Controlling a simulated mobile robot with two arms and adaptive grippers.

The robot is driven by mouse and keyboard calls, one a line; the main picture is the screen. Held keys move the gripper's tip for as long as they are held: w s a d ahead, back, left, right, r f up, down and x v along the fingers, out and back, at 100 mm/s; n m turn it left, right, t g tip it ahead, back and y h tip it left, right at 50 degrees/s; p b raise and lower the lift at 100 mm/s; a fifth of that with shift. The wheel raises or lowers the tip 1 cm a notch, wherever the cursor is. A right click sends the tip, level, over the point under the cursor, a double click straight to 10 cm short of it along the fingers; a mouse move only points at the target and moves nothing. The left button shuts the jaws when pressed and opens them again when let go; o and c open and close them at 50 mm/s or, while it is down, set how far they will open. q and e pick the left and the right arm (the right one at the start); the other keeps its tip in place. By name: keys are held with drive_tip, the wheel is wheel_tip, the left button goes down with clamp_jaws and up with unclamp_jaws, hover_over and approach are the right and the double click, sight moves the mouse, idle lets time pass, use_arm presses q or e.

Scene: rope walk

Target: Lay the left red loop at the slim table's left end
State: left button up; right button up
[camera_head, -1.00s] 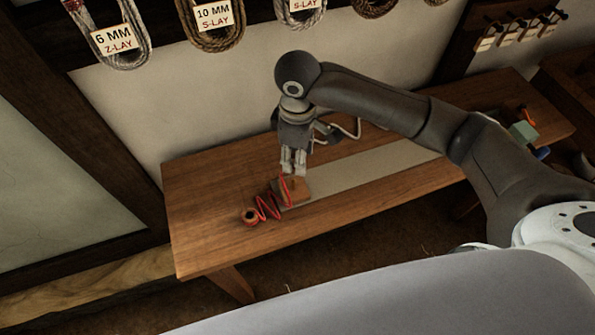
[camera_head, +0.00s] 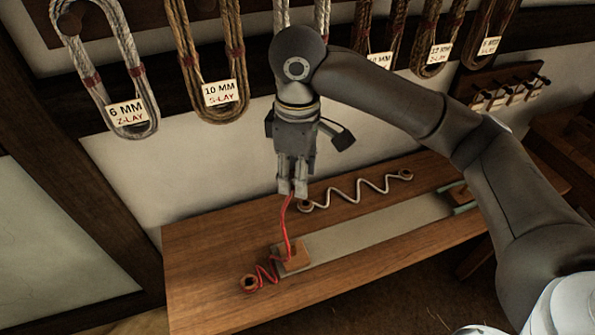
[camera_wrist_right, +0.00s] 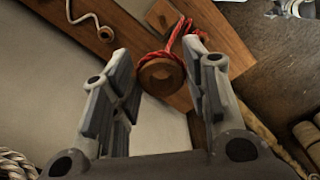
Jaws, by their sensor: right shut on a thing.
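The slim wooden table (camera_head: 205,246) stands against the wall. A red cord (camera_head: 289,232) has a wooden end loop (camera_head: 249,283) lying near the table's left end. From there it zigzags past a wooden block (camera_head: 297,262) and rises to my right gripper (camera_head: 293,190). My right gripper is above the table, with its fingers pointing down. In the right wrist view, a wooden ring (camera_wrist_right: 160,75) with red cord (camera_wrist_right: 180,32) sits between its fingertips. The fingers hide this ring in the head view. My left gripper is not in view.
A pale cord (camera_head: 358,190) with a ring at each end lies along the table's back side. A grey strip (camera_head: 372,238) runs lengthwise along the tabletop. Labelled rope coils (camera_head: 220,95) hang on the wall behind. The table's far left corner is bare.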

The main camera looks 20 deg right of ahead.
idle(0.3)
drive_tip(key=w+a+p, duration=0.2)
drive_tip(key=a+p, duration=0.2)
drive_tip(key=a, duration=0.4)
drive_tip(key=shift+a+p, duration=0.35)
drive_tip(key=shift+a, duration=0.05)
drive_tip(key=w+a+p, duration=0.2)
drive_tip(key=a+p, duration=0.1)
drive_tip(key=a, duration=0.5)
drive_tip(key=shift+a, duration=0.25)
